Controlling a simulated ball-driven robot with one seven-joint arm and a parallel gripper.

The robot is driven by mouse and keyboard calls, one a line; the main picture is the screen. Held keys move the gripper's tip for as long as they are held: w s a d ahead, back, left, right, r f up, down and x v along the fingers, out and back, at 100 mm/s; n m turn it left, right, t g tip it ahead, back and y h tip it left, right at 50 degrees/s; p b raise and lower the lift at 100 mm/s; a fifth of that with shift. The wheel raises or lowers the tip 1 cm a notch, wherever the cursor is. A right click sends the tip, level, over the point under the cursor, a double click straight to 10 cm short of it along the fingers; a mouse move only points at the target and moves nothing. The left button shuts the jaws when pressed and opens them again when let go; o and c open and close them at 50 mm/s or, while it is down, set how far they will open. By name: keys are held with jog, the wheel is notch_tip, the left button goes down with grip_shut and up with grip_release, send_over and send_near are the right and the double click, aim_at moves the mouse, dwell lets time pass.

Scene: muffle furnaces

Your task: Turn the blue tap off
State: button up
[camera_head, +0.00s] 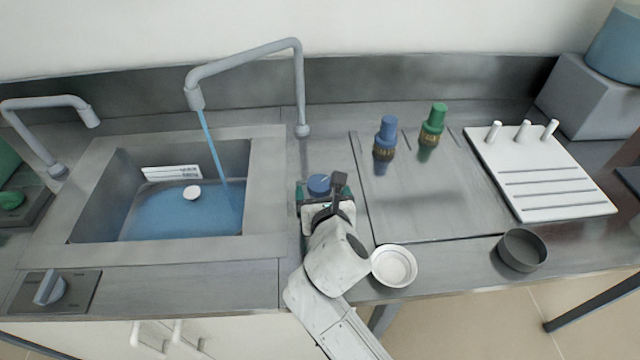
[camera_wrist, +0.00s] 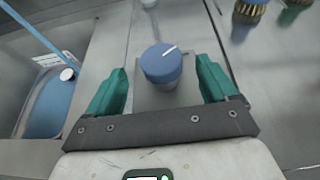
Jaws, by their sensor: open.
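The blue tap knob (camera_head: 319,184) stands on the counter right of the sink. In the wrist view the blue knob (camera_wrist: 161,63) has a white line on its top, pointing to the upper right. My gripper (camera_head: 322,192) is open, with its green fingers on either side of the knob. In the wrist view my gripper (camera_wrist: 160,85) shows a gap on both sides of the knob. A tall grey spout (camera_head: 300,75) pours a blue stream (camera_head: 215,150) into the sink. Blue water (camera_head: 170,218) stands in the sink. The knob's lower part is hidden in the head view.
A blue-topped fitting (camera_head: 387,135) and a green-topped fitting (camera_head: 433,122) stand at the back right. A white rack (camera_head: 545,185) lies farther right. A white dish (camera_head: 394,266) and a dark bowl (camera_head: 522,250) are near the front edge. Another knob (camera_head: 50,288) is at front left.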

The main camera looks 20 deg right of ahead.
aim_at(320, 185)
jog(key=shift+x, duration=2.1)
jog(key=c, duration=1.1)
